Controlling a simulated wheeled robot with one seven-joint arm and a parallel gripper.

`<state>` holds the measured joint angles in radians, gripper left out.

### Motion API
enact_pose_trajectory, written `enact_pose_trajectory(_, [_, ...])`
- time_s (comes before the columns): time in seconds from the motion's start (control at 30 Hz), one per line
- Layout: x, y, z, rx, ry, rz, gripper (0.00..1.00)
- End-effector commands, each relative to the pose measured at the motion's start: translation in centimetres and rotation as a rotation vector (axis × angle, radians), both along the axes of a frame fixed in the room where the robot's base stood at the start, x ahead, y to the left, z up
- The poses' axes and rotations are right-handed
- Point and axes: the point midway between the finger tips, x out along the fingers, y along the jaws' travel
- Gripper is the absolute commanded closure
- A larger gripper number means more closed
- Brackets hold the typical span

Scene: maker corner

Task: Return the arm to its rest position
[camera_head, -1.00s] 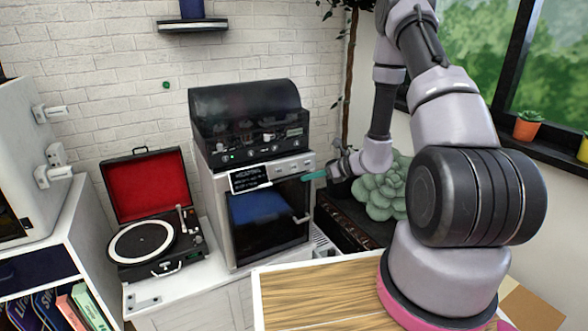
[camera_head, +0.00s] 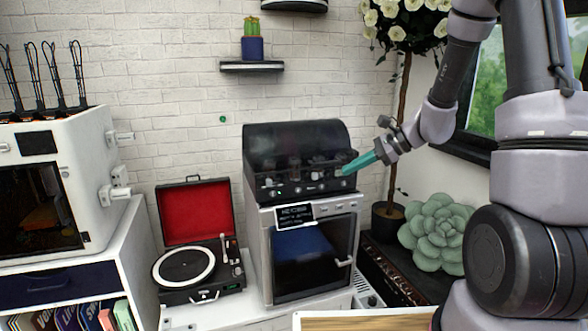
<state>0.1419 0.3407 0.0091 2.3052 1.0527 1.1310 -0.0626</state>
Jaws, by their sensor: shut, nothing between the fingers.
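My arm stands at the right of the head view, with its upper link reaching out of the picture at the top. The forearm bends down and left to my gripper (camera_head: 358,163), whose teal fingers point left and slightly down. The fingers are shut with nothing between them. The gripper is in front of the right part of the dark-lidded machine (camera_head: 293,150) on top of the silver oven-like unit (camera_head: 309,248). I cannot tell how much distance lies between them.
An open record player (camera_head: 200,270) with a red lid stands left of the silver unit. A white printer-like box (camera_head: 92,170) is at the far left. A succulent (camera_head: 438,233) and a potted tree (camera_head: 403,110) are near the gripper's right. A wooden tabletop (camera_head: 365,322) shows at the bottom.

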Motion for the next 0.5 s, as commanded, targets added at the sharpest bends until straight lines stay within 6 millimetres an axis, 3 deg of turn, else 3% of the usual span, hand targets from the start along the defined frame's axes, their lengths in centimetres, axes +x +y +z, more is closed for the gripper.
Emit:
enact_pose_trajectory(0.03, [-1.3, 0.1, 2.1, -0.05, -0.059, 0.059, 1.0])
enact_pose_trajectory(0.2, [-5.8, -0.3, 7.0, -0.233, -0.233, 0.248, 1.0])
enact_pose_trajectory(0.5, [-13.3, -3.2, 13.5, -0.613, -0.545, 0.509, 1.0])
